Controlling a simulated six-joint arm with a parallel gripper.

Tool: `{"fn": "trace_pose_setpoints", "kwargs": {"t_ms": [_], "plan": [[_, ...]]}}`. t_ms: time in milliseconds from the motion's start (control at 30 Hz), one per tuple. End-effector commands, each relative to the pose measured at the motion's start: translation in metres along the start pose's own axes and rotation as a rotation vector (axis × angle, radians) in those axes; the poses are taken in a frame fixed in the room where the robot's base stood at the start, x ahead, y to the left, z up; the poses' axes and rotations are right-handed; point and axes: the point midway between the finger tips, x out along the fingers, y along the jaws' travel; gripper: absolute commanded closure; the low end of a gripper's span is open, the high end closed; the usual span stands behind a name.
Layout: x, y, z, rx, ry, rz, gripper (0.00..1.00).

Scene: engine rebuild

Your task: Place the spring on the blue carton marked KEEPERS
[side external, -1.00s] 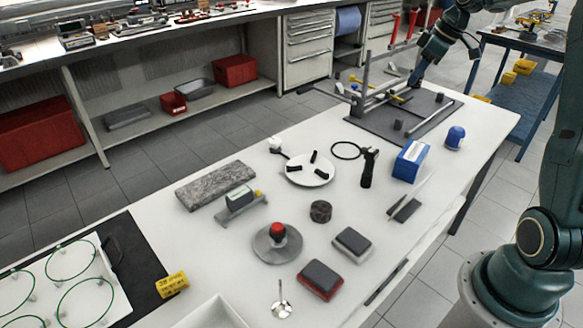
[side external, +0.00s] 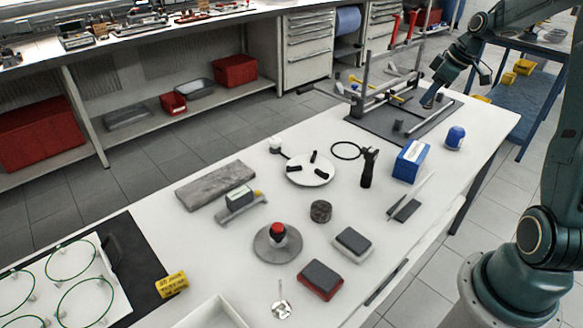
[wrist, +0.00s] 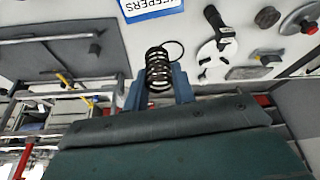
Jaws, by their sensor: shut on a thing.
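The dark coil spring (wrist: 158,66) is held between the blue fingers of my gripper (wrist: 159,84) in the wrist view. In the side view my gripper (side external: 431,97) is over the grey fixture base, beyond the carton and apart from it; the spring is too small to make out there. The blue carton (side external: 410,162) stands on the white table near its right edge.
A blue domed object (side external: 455,138) stands right of the carton. A black-handled tool (side external: 369,168), a black ring (side external: 346,151) and a white plate (side external: 322,176) lie to its left. The grey fixture base (side external: 371,122) with metal rails and posts is behind.

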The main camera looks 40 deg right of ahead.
Motion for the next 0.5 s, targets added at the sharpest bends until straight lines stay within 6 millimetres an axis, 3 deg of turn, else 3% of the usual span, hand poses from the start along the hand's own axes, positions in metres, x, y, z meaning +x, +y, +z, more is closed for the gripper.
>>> {"fn": "trace_pose_setpoints", "kwargs": {"t_ms": [300,500], "plan": [[0.058,-0.001,0.024,0.000,-0.001,-0.004,0.96],[0.083,0.000,0.034,0.000,0.000,-0.002,0.96]]}}
